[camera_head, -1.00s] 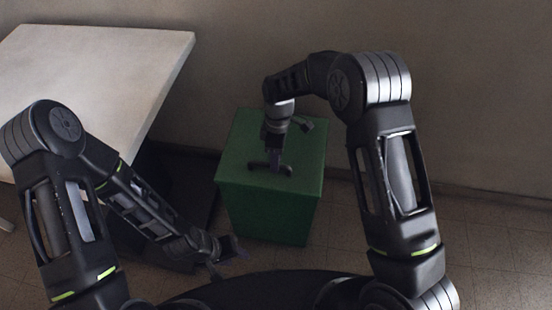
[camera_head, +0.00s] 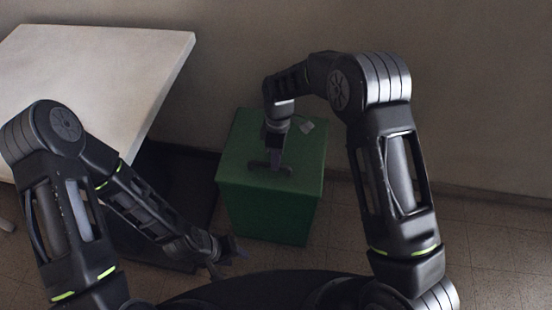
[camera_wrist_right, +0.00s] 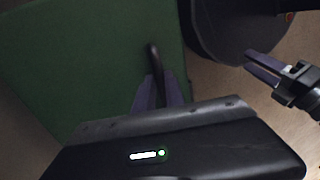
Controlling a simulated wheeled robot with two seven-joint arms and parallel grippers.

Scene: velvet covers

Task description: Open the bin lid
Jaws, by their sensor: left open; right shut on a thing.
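A green bin (camera_head: 270,217) stands on the floor in the middle of the head view. My right gripper (camera_head: 274,164) reaches down from above and is shut on the handle. In the right wrist view its two fingers close on the dark handle (camera_wrist_right: 155,62), with the green lid (camera_wrist_right: 70,60) behind. My left gripper (camera_head: 233,256) is open and empty, low and to the left of the bin, and it also shows in the right wrist view (camera_wrist_right: 262,68).
A white table (camera_head: 95,75) stands at the left. The wall (camera_head: 260,50) is close behind the bin. Tiled floor (camera_head: 480,235) is free at the right. The dark area under the table is hard to make out.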

